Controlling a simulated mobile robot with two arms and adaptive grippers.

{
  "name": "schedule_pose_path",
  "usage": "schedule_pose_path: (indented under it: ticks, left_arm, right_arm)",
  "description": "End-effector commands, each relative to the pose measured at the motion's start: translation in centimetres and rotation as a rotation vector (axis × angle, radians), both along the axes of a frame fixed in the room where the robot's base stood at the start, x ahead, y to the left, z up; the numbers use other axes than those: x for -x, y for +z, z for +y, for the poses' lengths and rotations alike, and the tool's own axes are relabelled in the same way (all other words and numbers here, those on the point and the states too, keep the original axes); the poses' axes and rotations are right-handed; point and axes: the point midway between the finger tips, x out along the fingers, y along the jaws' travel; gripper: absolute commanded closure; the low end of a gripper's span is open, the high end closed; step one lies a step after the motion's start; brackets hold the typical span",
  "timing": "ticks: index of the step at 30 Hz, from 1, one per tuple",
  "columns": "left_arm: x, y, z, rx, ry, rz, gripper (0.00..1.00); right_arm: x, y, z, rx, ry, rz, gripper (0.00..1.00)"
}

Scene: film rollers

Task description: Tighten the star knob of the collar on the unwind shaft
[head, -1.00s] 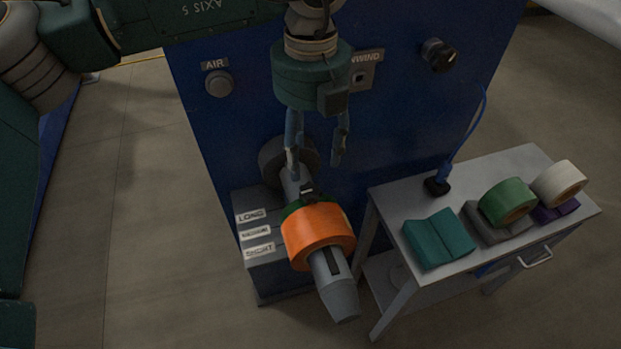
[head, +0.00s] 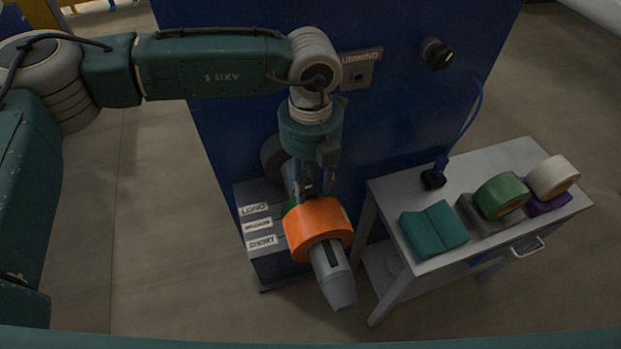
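The unwind shaft (head: 338,285) is a grey cylinder with a tapered free end, sticking out from the blue machine towards me. An orange roll (head: 318,230) sits around it. A green edge shows just behind the roll, where the collar is; the fingers largely cover this spot. A small dark part between the fingertips may be the star knob, but it is too small and hidden to be sure. My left gripper (head: 313,190) points down with its fingers at this spot, just behind the roll. I cannot tell whether they touch the knob. My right gripper is not in view.
A grey side table (head: 392,192) stands to the right, holding a teal cradle (head: 434,228), a green roll (head: 500,195), a white roll (head: 553,177) and a black device (head: 433,179) with a blue cable. Labelled grey steps (head: 262,262) stand left of the shaft.

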Motion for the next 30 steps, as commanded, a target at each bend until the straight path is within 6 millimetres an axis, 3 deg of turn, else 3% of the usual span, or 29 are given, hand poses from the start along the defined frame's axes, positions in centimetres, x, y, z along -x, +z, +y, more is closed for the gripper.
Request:
schedule_pose_path:
  ticks: [1,3,4,14,30]
  left_arm:
    - [0.0,0.0,0.0,0.0,0.0,0.0,0.76]
    - [0.0,0.0,0.0,0.0,0.0,0.0,0.9]
    - [0.0,0.0,0.0,0.0,0.0,0.0,0.91]
    - [-0.1,-0.2,0.0,0.001,-0.042,-0.002,0.91]
    - [-0.1,-0.6,-0.1,0.003,-0.46,-0.004,0.91]
  right_arm:
    - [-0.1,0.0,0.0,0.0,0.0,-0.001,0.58]
    - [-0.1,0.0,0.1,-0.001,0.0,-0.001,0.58]
    - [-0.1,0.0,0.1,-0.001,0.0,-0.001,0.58]
    - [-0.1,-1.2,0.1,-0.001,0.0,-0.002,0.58]
    - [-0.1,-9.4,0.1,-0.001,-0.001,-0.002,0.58]
